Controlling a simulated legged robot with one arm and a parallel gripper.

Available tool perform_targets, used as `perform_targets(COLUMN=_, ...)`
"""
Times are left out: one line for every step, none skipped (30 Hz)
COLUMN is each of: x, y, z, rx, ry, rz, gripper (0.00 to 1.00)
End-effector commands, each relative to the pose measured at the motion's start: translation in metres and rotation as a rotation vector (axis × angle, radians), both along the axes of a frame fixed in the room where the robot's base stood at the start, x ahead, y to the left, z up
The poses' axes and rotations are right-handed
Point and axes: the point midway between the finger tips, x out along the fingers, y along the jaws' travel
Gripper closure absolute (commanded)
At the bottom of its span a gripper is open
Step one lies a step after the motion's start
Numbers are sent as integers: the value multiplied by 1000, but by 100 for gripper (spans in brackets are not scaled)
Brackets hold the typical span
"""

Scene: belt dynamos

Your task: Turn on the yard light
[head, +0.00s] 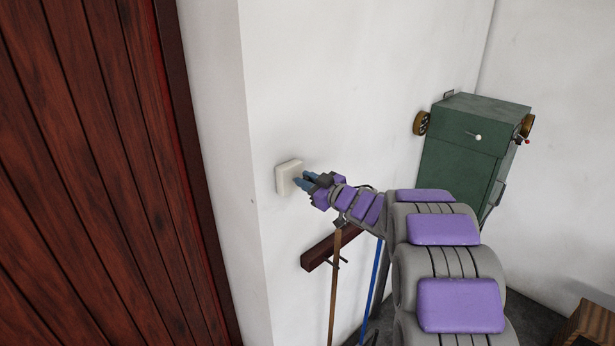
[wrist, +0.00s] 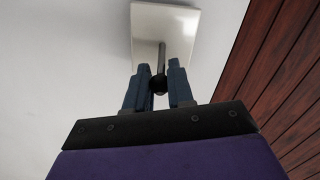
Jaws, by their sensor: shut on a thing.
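A white switch plate (head: 287,177) is on the white wall, to the right of the wall's corner. In the wrist view the plate (wrist: 165,18) carries a thin metal lever (wrist: 162,56) with a dark ball at its end. My gripper (head: 301,181) is at the plate, its blue fingers pointing at it. In the wrist view my gripper's fingers (wrist: 158,72) stand on both sides of the lever, shut on it near the dark ball. The light itself is not in view.
A dark red wooden plank door (head: 90,160) fills the left. Below my arm are a wooden rack (head: 322,250), a brown pole (head: 335,290) and a blue pole (head: 373,280). A wooden box (head: 592,325) stands bottom right.

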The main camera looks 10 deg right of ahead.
Motion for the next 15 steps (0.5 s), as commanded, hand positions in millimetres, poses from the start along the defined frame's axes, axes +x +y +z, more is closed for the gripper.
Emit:
perform_targets(x=0, y=0, z=4, rx=-8, ry=17, rz=0, gripper=100)
perform_targets(x=0, y=0, z=5, rx=-14, ry=23, rz=1, gripper=100)
perform_targets(x=0, y=0, z=5, rx=-20, ry=33, rz=0, gripper=100)
perform_targets(x=1, y=1, z=6, rx=-25, ry=40, rz=0, gripper=100)
perform_targets(x=1, y=1, z=6, rx=-30, ry=47, rz=0, gripper=100)
perform_targets(x=1, y=1, z=6, rx=-36, ry=56, rz=0, gripper=100)
perform_targets(x=1, y=1, z=7, rx=-40, ry=63, rz=0, gripper=100)
perform_targets(x=2, y=0, z=7, rx=-44, ry=69, rz=-1, gripper=100)
perform_targets(x=2, y=0, z=7, rx=-50, ry=77, rz=-2, gripper=100)
perform_targets(x=2, y=0, z=7, rx=-53, ry=83, rz=-2, gripper=100)
perform_targets(x=2, y=0, z=7, rx=-56, ry=87, rz=-2, gripper=100)
perform_targets(x=2, y=1, z=7, rx=-59, ry=92, rz=-2, gripper=100)
perform_targets(x=2, y=1, z=6, rx=-61, ry=95, rz=-2, gripper=100)
perform_targets(x=2, y=1, z=6, rx=-62, ry=96, rz=-2, gripper=100)
perform_targets(x=2, y=1, z=5, rx=-63, ry=96, rz=-1, gripper=100)
